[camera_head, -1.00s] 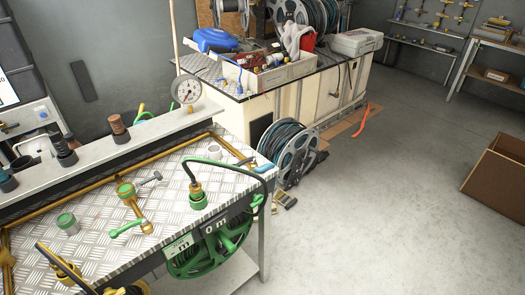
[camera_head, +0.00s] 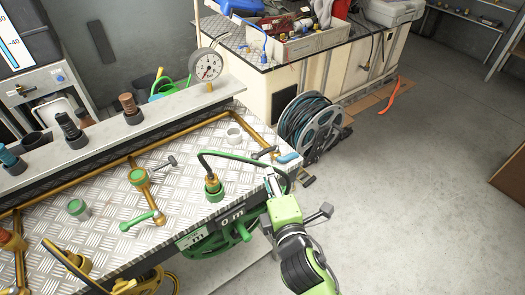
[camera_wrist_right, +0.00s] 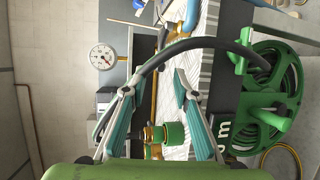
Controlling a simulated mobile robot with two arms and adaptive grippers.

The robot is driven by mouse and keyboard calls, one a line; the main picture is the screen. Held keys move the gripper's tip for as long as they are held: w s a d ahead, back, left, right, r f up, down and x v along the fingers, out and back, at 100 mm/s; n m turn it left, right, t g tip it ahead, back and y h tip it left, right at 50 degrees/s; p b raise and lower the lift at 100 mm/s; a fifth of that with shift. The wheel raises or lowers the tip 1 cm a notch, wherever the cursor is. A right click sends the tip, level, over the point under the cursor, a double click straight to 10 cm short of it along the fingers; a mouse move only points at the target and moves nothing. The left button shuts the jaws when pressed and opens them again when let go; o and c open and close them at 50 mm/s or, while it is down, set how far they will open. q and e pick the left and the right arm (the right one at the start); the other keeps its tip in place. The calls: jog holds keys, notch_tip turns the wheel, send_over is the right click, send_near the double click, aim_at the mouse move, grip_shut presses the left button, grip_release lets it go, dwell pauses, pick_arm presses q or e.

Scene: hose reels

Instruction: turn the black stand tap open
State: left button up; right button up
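A brass stand with a green cap (camera_head: 138,177) stands on the chequered metal bench top. It carries a tap with a dark grey-black lever (camera_head: 168,163) pointing right and a tap with a green lever (camera_head: 143,220) pointing left. Another dark lever (camera_head: 265,152) lies beside a blue handle (camera_head: 289,158) near the bench's right corner. My right gripper (camera_head: 272,182) is at the bench's right front edge, right of the stand. In the right wrist view its teal-padded fingers (camera_wrist_right: 153,88) are spread, with nothing gripped. My left gripper is out of view.
A black hose (camera_head: 240,155) arches from a green-and-brass connector (camera_head: 213,186) past my right gripper, above a green hose reel (camera_head: 215,240). A pressure gauge (camera_head: 206,65) stands behind. A grey hose reel (camera_head: 312,125) sits on the floor. The floor at right is clear.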

aim_at(261, 156)
jog(key=p+x, duration=0.1)
jog(key=x, duration=0.9)
jog(key=shift+w+f, duration=0.15)
jog(key=shift+w, duration=0.05)
grip_shut()
